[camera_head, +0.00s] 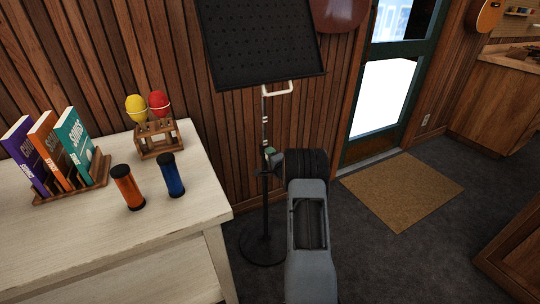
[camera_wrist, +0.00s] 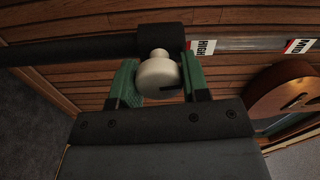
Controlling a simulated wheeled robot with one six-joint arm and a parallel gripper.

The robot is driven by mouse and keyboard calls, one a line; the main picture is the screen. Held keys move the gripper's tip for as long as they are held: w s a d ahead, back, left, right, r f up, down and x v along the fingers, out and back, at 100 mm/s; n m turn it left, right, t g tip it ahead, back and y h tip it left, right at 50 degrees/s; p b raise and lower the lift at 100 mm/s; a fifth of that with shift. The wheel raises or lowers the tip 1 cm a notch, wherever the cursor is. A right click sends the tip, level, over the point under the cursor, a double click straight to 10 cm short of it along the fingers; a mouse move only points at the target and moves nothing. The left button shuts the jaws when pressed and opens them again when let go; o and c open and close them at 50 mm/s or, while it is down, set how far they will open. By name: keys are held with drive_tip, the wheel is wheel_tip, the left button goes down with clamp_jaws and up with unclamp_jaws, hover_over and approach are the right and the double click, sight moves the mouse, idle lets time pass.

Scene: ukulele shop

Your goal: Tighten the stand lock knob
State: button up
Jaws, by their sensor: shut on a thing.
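A music stand with a black perforated desk (camera_head: 265,45) stands against the wood-slat wall. Its thin upright pole runs down to a round black base (camera_head: 262,246). The pale stand lock knob (camera_wrist: 158,76) shows in the wrist view, beside the stand's dark, thicker tube (camera_wrist: 90,50). My gripper (camera_wrist: 160,80) has its green fingers on both sides of the knob and is shut on it. In the head view my gripper (camera_head: 271,154) is at the pole about mid-height, and the knob is hidden or too small to make out.
A pale table (camera_head: 90,245) at left holds books (camera_head: 72,140), a rack (camera_head: 157,138) with egg-shaped shakers, and orange (camera_head: 127,187) and blue (camera_head: 171,175) cylinders. A brown mat (camera_head: 402,190) lies by the door.

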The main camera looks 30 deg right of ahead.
drive_tip(key=shift+m, duration=0.4)
drive_tip(key=o, duration=0.9)
drive_tip(key=shift+c, duration=0.2)
drive_tip(key=s+a+p, duration=0.1)
drive_tip(key=s, duration=1.2)
drive_tip(key=shift+s+a+p, duration=0.35)
drive_tip(key=shift+a+p, duration=0.05)
